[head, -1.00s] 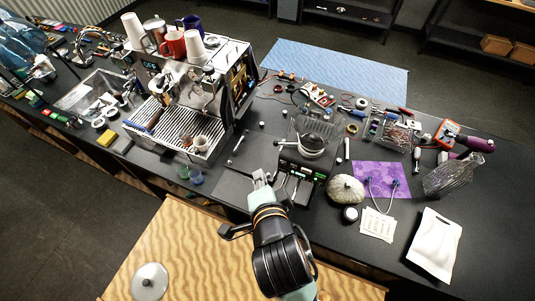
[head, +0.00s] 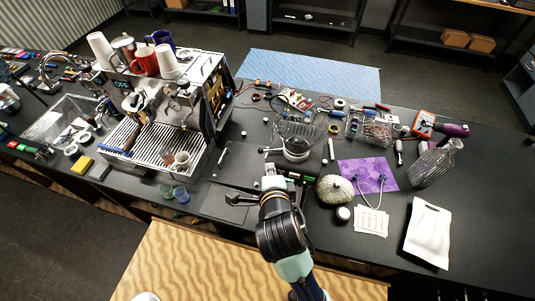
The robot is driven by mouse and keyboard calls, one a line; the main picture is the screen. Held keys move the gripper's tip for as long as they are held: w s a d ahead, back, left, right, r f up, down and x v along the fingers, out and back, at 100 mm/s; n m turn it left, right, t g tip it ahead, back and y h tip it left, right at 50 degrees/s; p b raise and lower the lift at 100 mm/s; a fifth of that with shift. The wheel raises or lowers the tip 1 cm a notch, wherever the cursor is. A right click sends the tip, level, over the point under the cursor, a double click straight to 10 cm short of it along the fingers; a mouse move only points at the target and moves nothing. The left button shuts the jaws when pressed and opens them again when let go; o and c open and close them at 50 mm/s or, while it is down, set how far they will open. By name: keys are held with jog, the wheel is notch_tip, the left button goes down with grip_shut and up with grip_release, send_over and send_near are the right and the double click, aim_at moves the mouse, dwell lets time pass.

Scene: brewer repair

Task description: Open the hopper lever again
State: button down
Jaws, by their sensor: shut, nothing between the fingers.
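A short dark lever with a light tip (head: 264,150) sticks out to the left of the collar. My gripper (head: 271,180) is shut and empty, just in front of and below the lever, apart from it as far as I can tell. My wrist and gripper hide part of the dark base under the hopper, and the gripper's tips are small in this view.
The espresso machine (head: 168,107) stands to the left with cups on top. A pale gourd-like object (head: 335,188) and a purple mat (head: 368,175) lie to the right. Tools crowd the counter behind the hopper. The dark counter (head: 232,165) left of the lever is mostly clear.

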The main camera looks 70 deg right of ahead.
aim_at(267, 151)
jog(key=p+x, duration=0.1)
jog(key=x, duration=0.8)
